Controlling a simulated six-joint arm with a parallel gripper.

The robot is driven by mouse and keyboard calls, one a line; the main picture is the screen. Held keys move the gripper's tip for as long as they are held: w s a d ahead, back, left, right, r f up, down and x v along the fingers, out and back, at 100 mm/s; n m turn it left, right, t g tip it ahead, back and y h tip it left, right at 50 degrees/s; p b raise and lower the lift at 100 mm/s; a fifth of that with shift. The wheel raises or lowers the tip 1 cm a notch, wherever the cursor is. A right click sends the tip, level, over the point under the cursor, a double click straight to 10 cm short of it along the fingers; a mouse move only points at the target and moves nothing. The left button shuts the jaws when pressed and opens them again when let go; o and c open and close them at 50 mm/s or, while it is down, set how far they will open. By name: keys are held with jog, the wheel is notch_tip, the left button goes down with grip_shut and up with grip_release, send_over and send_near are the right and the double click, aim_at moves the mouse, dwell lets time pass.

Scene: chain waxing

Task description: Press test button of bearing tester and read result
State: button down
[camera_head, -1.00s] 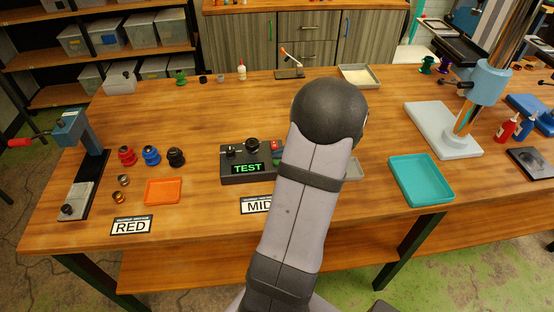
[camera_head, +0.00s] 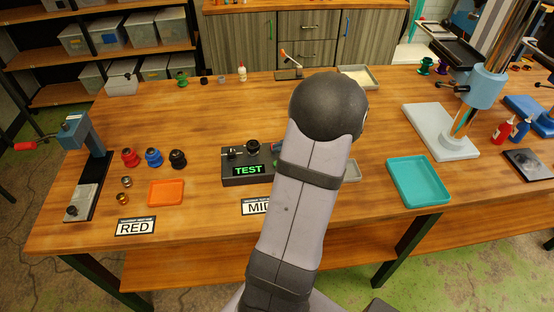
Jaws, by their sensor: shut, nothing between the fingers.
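The bearing tester (camera_head: 234,179) is a dark box on the wooden bench, left of my arm. Its lit green display (camera_head: 249,170) reads TEST. A round black knob or post (camera_head: 253,146) and a small silver part stand on its top. My arm covers the tester's right end, so any button there is mostly hidden. My gripper is out of sight behind my own arm, and its distance from the tester cannot be seen.
Left of the tester lie an orange tray (camera_head: 166,193), red, blue and black bearings (camera_head: 154,157) and a press (camera_head: 85,165). A RED label (camera_head: 136,227) and a partly covered label (camera_head: 255,207) lie in front. A teal tray (camera_head: 418,182) is at right.

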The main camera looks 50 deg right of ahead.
jog(key=shift+r+p, duration=0.45)
jog(key=shift+r, duration=0.5)
